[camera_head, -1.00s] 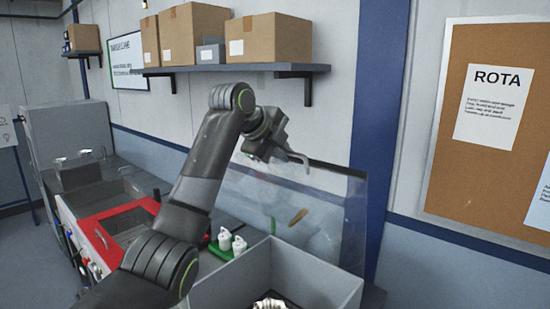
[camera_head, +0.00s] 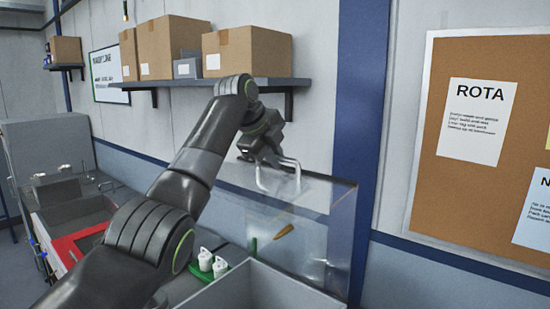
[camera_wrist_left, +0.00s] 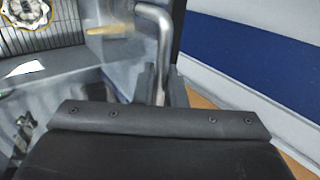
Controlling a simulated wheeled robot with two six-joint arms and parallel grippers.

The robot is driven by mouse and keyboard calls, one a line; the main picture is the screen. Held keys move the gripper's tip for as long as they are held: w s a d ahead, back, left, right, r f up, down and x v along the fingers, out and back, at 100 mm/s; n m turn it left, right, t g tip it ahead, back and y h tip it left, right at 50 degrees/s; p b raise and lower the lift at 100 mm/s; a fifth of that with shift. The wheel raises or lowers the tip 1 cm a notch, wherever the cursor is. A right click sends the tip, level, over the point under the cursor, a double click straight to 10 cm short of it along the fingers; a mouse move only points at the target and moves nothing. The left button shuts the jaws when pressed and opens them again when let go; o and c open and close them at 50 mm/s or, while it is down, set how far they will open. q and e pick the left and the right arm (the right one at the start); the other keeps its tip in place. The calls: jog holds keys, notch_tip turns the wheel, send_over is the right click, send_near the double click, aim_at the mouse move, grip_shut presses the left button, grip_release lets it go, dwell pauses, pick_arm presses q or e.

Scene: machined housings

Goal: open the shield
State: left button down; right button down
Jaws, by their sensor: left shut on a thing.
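The shield (camera_head: 305,222) is a clear panel standing upright behind the grey bin, its top edge sloping slightly down to the right. A pale bent bar handle (camera_head: 296,176) is at its top. My left gripper (camera_head: 268,168) is at the handle, above the panel's top edge, and is shut on it. In the left wrist view the metal handle (camera_wrist_left: 163,38) runs down to the gripper (camera_wrist_left: 157,88), which partly hides it. My right gripper is not in view.
A grey open bin (camera_head: 268,285) stands in front of the shield. Two white bottles (camera_head: 212,262) stand in a green tray beside it. A red-framed unit (camera_head: 75,245) is at left. A wall shelf (camera_head: 290,83) with boxes is above. A cork board (camera_head: 500,150) hangs at right.

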pick_arm(q)
jog(key=shift+f, duration=0.3)
jog(key=c, duration=1.6)
grip_release()
jog(key=shift+c, duration=0.2)
jog(key=shift+w+d, duration=0.15)
jog(key=shift+w, duration=0.1)
jog(key=shift+s+r, duration=0.15)
jog(key=shift+r, duration=0.1)
jog(key=b+v, duration=0.4)
jog(key=v, duration=1.3)
jog(key=shift+b, duration=0.4)
jog(key=shift+f, duration=0.1)
